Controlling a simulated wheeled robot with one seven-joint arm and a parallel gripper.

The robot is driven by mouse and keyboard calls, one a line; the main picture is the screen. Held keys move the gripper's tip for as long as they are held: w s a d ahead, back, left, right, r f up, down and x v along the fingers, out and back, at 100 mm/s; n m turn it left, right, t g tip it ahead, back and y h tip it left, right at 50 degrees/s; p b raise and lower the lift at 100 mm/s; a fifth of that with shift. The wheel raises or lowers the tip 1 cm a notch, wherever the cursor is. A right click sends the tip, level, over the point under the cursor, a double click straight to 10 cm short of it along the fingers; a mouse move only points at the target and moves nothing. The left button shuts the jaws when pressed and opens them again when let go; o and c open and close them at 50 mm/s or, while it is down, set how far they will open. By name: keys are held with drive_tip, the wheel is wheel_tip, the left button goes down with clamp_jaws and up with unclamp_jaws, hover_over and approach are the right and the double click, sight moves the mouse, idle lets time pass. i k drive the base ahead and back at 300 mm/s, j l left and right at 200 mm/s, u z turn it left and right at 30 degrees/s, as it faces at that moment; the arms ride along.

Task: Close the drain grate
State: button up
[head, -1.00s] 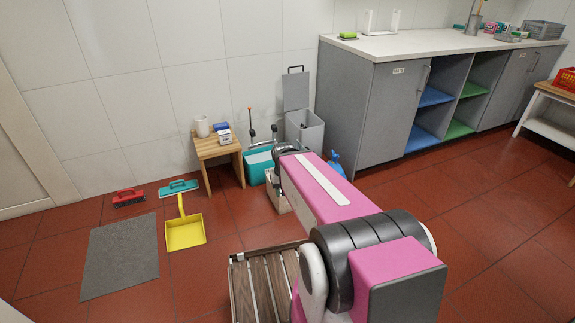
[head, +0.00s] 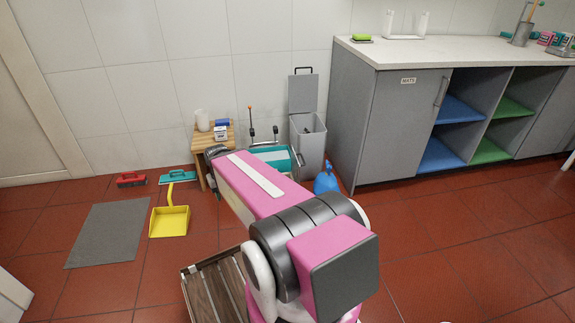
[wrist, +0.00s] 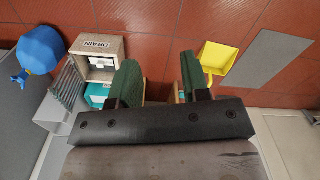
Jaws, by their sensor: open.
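A beige box labelled DRAIN (wrist: 97,55) shows at the upper left of the wrist view, with a pale insert in its opening. A grey slatted grate (wrist: 68,88) stands tilted at its side, away from the opening; whether it is hinged there I cannot tell. My gripper (wrist: 159,76) is open and empty, its two green fingers apart, to the right of the box in that view. In the head view my arm covers most of the box, and the arm's dark end (head: 216,152) is in front of the stool; the fingers are hidden there.
A wooden stool (head: 212,136) stands at the wall. The yellow dustpan (head: 170,221) and grey mat (head: 108,233) lie left. Floor at right is clear.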

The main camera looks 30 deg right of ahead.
sight(299, 169)
drive_tip(key=l+u, duration=0.1)
drive_tip(key=l, duration=1.25)
drive_tip(key=k+l+u, duration=0.15)
drive_tip(key=l, duration=1.15)
drive_tip(key=k+l+u, duration=0.15)
drive_tip(key=l, duration=0.5)
